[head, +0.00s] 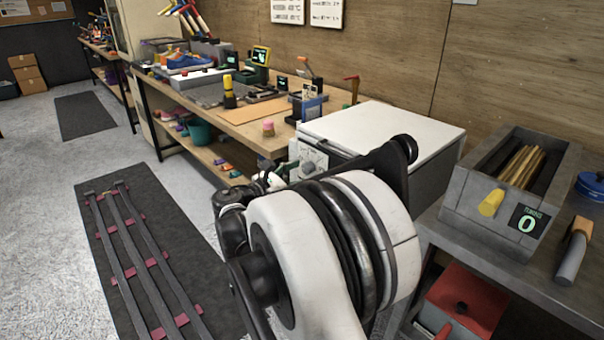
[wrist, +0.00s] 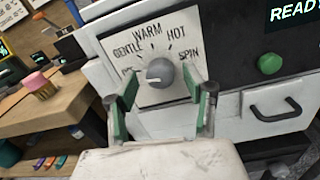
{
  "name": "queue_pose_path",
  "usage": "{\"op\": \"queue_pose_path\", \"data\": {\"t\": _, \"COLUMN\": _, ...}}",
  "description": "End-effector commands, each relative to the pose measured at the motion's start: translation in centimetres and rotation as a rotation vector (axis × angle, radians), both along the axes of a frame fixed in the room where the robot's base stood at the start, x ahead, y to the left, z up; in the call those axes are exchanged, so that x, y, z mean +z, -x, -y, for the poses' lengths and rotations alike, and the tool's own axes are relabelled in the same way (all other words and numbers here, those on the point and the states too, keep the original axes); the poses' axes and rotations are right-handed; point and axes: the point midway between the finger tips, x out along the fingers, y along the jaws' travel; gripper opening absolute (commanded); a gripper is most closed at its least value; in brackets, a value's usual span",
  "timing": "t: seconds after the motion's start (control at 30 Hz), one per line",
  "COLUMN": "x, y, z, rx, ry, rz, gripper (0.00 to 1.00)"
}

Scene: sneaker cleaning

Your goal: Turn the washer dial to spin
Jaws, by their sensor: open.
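The washer (head: 383,131) is a white box with its dial panel on the front. In the wrist view its grey round dial (wrist: 160,73) sits on a pale plate marked GENTLE, WARM, HOT and SPIN; another label at the left is partly hidden by a finger. The dial's white mark points left, away from SPIN at the right. My gripper (wrist: 158,84) is open, with one green-padded finger on each side of the dial. Gaps show between the fingers and the dial. In the head view my arm hides part of the washer front.
A green button (wrist: 270,64), a partly cut-off READY display (wrist: 296,12) and a drawer handle (wrist: 276,109) are right of the dial. A wooden workbench (head: 247,131) with tools stands left of the washer. A grey bin (head: 470,207) stands at the right.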

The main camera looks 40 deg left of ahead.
Motion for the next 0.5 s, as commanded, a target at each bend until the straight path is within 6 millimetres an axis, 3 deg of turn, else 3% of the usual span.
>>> {"op": "queue_pose_path", "data": {"t": 0.33, "x": 0.02, "y": -0.36, "z": 0.05, "rx": 0.000, "ry": 0.000, "rz": 0.000, "gripper": 0.47}}
{"op": "queue_pose_path", "data": {"t": 0.5, "x": 0.03, "y": -0.34, "z": 0.06, "rx": 0.000, "ry": 0.000, "rz": 0.000, "gripper": 0.24}}
